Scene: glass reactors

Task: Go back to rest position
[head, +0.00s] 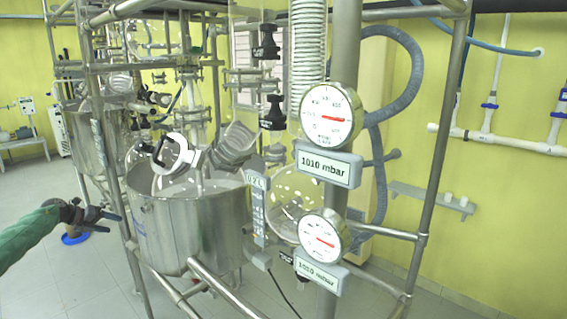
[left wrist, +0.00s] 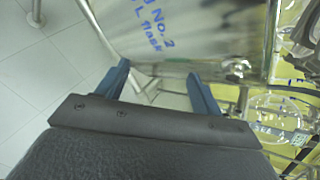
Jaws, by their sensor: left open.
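My left gripper (head: 104,215) is at the lower left of the head view, at the end of my green-sleeved arm. It is beside the steel frame, left of the large steel vessel (head: 190,226). In the left wrist view, the two blue fingers of the left gripper (left wrist: 158,70) are spread apart with nothing between them. Beyond them is the steel vessel wall (left wrist: 190,35) with blue lettering reading "No. 2" and "L flask". My right gripper is in neither view.
Steel frame posts (head: 437,165) and lower rails surround the glassware. Two dial gauges, an upper one (head: 331,115) and a lower one (head: 322,237), read 1010 mbar. Tiled floor (head: 40,260) at the left is mostly clear. A wall shelf (head: 432,198) is at the right.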

